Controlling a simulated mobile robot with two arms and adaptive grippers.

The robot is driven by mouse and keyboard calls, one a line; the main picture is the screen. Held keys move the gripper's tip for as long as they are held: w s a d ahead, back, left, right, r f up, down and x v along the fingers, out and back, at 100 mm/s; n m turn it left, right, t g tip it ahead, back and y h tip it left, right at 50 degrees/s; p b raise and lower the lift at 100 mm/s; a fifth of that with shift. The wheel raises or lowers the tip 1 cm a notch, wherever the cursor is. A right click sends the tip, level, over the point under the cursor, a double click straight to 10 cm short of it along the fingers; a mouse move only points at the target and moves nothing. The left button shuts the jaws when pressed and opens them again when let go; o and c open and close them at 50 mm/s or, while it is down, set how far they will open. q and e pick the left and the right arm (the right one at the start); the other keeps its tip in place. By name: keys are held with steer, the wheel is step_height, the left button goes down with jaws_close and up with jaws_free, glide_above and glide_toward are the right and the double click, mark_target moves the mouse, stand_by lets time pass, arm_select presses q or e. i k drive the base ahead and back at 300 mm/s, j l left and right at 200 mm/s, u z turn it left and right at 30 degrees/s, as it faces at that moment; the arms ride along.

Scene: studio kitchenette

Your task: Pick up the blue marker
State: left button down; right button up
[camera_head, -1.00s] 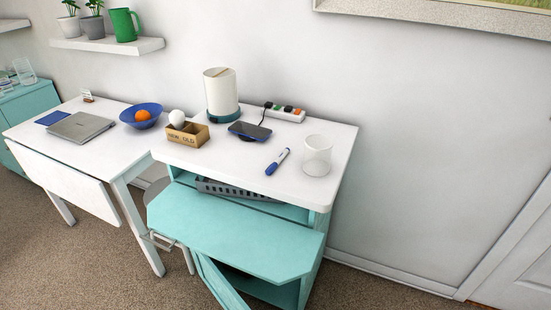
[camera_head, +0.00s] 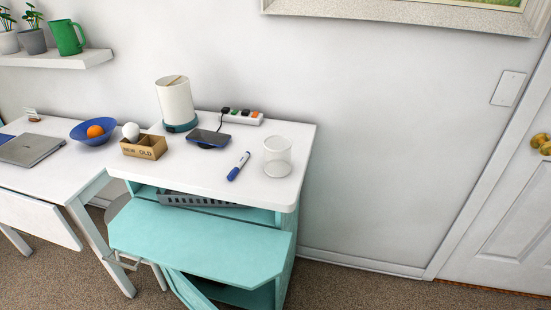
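The blue marker (camera_head: 239,166) lies on the white top of the teal cabinet (camera_head: 208,174). It has a white barrel and blue ends and lies at a slant. It is left of a clear glass (camera_head: 277,157) and in front of a dark phone (camera_head: 208,138). Nothing covers it. Neither of my grippers shows in the head view.
A wooden box (camera_head: 144,147), a lamp (camera_head: 175,104) and a power strip (camera_head: 240,117) stand on the same top. A teal flap (camera_head: 197,239) juts out below its front edge. A table with a laptop (camera_head: 30,149) and a blue bowl (camera_head: 93,131) is on the left.

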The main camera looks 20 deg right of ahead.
mark_target(231, 177)
steer(key=i+l+u, duration=0.15)
steer(key=l+u, duration=0.2)
steer(key=l, duration=0.2)
steer(key=l+u, duration=0.35)
steer(key=l, duration=0.3)
steer(key=k+l+u, duration=0.1)
steer(key=l+u, duration=0.3)
steer(key=l, duration=0.2)
